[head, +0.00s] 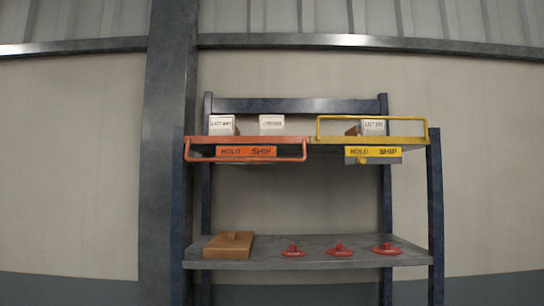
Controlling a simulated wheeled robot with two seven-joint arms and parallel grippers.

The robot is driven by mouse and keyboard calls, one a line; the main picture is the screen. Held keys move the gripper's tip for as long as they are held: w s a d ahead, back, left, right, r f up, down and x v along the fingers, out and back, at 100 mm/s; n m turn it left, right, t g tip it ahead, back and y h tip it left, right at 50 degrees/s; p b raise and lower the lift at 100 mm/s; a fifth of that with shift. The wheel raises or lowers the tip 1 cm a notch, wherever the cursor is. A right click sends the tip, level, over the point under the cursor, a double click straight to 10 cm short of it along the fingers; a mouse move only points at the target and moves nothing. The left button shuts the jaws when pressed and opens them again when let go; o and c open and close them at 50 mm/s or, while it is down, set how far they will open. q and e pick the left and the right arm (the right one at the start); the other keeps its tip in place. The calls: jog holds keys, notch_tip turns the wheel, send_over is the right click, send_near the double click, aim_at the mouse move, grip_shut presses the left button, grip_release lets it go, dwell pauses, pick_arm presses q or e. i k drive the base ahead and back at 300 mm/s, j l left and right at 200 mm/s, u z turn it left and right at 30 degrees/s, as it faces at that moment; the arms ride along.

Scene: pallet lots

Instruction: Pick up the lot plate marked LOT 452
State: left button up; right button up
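Three small white plates stand on the upper shelf of a blue-posted rack: a left plate (221,125), a middle plate (271,122) and a right plate (373,126). The left and right ones seem to start with LOT, but I cannot read their numbers surely; the middle one's print is too blurred. I cannot tell which is LOT 452. The right plate is behind the upright yellow rail (420,118). Neither of my grippers is in view.
An orange rail (304,155) hangs below the left shelf front. An orange HOLD SHIP sign (246,152) and a yellow one (373,152) are on the front. The lower shelf (330,260) bears an orange-brown block (222,249) and three red knobbed discs (340,250). A grey column (165,150) stands left.

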aim_at(219, 125)
jog(key=z, duration=1.7)
jog(key=j+z, duration=0.3)
jog(key=k+j+z, duration=0.1)
jog(key=j+z, duration=0.15)
jog(key=j, duration=0.15)
jog(key=k+j+z, duration=0.15)
jog(key=j+z, duration=0.15)
jog(key=k+j+z, duration=0.1)
jog(key=j+z, duration=0.2)
